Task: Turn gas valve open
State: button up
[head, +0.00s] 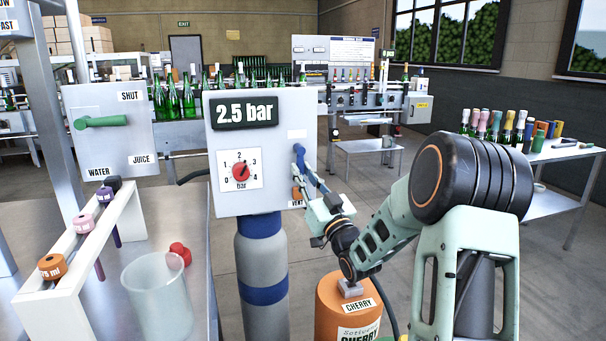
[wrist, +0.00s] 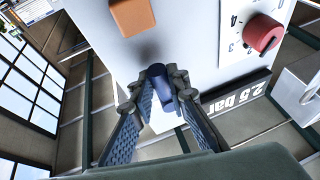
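A blue lever-like handle (head: 299,152) stands on the right side of the front of the grey panel (head: 222,203). The panel carries a "2.5 bar" display (head: 244,110) and a red-knobbed bar dial (head: 240,172). My gripper (head: 306,172) reaches the panel from the right. In the wrist view the blue handle (wrist: 158,90) lies between the fingertips of my gripper (wrist: 160,98), close to both. Whether the fingers press on it cannot be told. An orange block (wrist: 133,17) is just beyond the handle; in the head view it is near the "VENT" label, partly hidden.
A blue-banded grey cylinder (head: 262,265) stands below the panel, and an orange "CHERRY" container (head: 345,312) beside it, under my arm. At left are a green-handled valve box (head: 108,135), a white rack (head: 85,268) and a clear beaker (head: 160,295). Bottles line the conveyor behind.

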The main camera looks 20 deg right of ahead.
jog(key=o, duration=0.4)
jog(key=v, duration=1.2)
